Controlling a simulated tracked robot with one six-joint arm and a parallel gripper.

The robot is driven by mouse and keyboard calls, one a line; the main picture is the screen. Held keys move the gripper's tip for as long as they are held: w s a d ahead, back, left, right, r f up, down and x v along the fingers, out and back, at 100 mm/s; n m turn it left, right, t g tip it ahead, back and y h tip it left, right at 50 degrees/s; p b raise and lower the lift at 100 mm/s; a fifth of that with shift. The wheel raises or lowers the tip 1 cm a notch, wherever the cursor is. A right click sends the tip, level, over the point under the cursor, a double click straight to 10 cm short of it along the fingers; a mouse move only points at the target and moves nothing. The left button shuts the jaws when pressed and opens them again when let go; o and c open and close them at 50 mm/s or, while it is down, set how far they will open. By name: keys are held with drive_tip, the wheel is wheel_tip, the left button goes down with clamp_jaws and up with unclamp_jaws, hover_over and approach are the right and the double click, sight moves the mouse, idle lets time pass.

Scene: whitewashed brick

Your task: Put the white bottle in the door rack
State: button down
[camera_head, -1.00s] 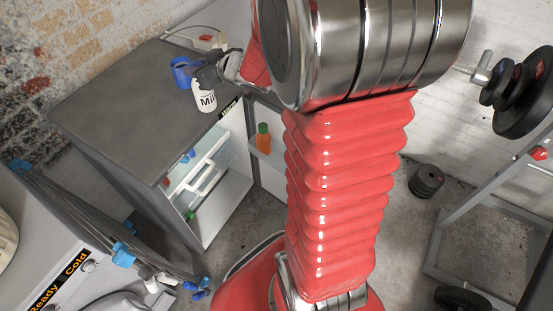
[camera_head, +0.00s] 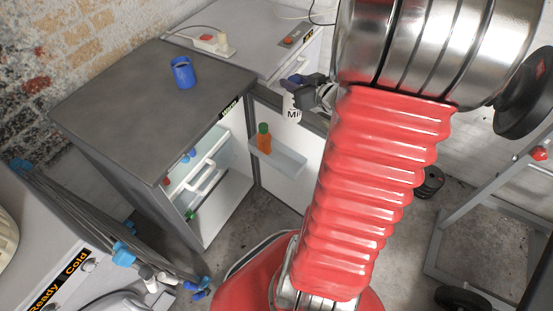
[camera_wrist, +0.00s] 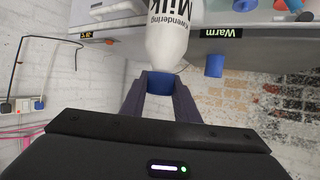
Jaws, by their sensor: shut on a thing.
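The white bottle (camera_head: 292,113) has black "Milk" lettering. In the wrist view the white bottle (camera_wrist: 174,38) has its blue cap between the two fingers of my gripper (camera_wrist: 160,84). My gripper (camera_head: 301,84) is shut on it at the cap and holds it in the air, roughly upright, near the open fridge door (camera_head: 284,188). The door rack (camera_head: 288,161) is a pale shelf on the door's inner side, below and left of the bottle.
An orange bottle (camera_head: 264,144) with a green cap stands at the rack's left end. A blue mug (camera_head: 183,73) stands on the grey fridge top (camera_head: 130,95). A grey cabinet (camera_head: 258,42) with a power strip (camera_head: 213,43) is behind. Weight plates are at the right.

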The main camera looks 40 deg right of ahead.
drive_tip(key=shift+d, duration=0.1)
wheel_tip(320, 180, down, 24)
drive_tip(key=shift+f, duration=0.2)
idle(1.5)
drive_tip(key=shift+f, duration=1.75)
drive_tip(key=c, duration=1.8)
unclamp_jaws()
drive_tip(key=shift+f, duration=0.15)
drive_tip(key=shift+o, duration=0.8)
